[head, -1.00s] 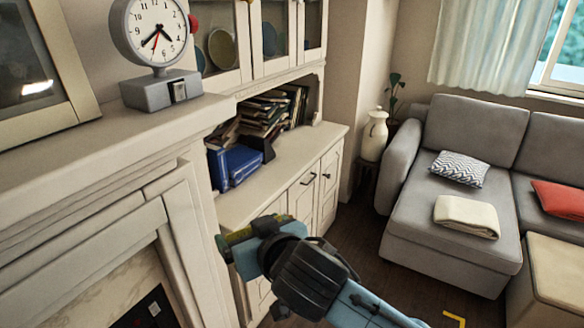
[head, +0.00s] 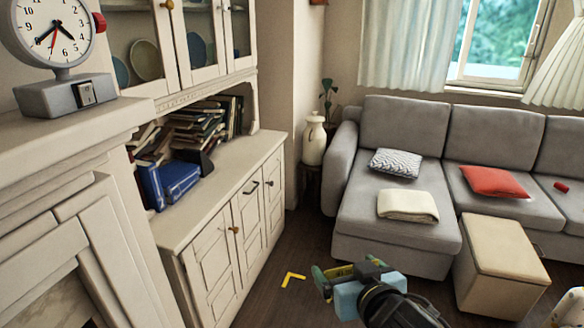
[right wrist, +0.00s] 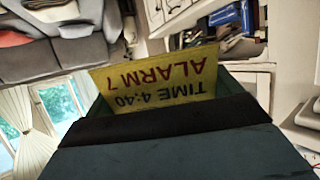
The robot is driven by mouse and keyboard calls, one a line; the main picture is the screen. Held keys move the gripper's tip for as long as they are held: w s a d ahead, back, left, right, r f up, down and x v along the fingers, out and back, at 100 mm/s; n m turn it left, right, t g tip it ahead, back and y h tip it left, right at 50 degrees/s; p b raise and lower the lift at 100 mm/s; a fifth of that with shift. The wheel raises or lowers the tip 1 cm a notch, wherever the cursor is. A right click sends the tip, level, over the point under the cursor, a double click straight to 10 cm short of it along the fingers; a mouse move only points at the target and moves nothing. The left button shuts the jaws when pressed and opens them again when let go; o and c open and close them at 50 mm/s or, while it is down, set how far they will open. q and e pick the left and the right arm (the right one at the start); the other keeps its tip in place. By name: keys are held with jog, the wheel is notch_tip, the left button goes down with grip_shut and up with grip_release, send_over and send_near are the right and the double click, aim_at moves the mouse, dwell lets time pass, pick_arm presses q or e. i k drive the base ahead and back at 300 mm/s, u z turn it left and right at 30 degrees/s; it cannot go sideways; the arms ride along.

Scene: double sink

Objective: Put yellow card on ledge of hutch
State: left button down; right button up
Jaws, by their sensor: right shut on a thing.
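The yellow card (right wrist: 155,82) is in my right gripper and stands out past its fingers in the right wrist view. Its printed text, "TIME 4:40" and "ALARM 7", appears upside down. In the head view my right gripper (head: 346,283) is low in the middle, over the dark floor, with only a little yellow showing between its fingers. The white hutch (head: 224,250) stands to the left of the gripper, and its ledge (head: 231,184) is clear toward the front and right. The gripper is apart from the hutch. My left gripper is out of view.
Blue binders (head: 170,182) and stacked books (head: 198,128) occupy the hutch's back left. A clock (head: 50,40) stands on the mantel (head: 70,135). A grey sofa (head: 395,225) and a beige ottoman (head: 500,265) are at right. A yellow corner mark (head: 291,279) lies on the floor.

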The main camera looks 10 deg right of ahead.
aim_at(192, 207)
jog(key=z, duration=1.05)
jog(key=i, duration=2.15)
jog(key=u, duration=2.95)
jog(key=i, duration=0.5)
jog(key=z, duration=0.05)
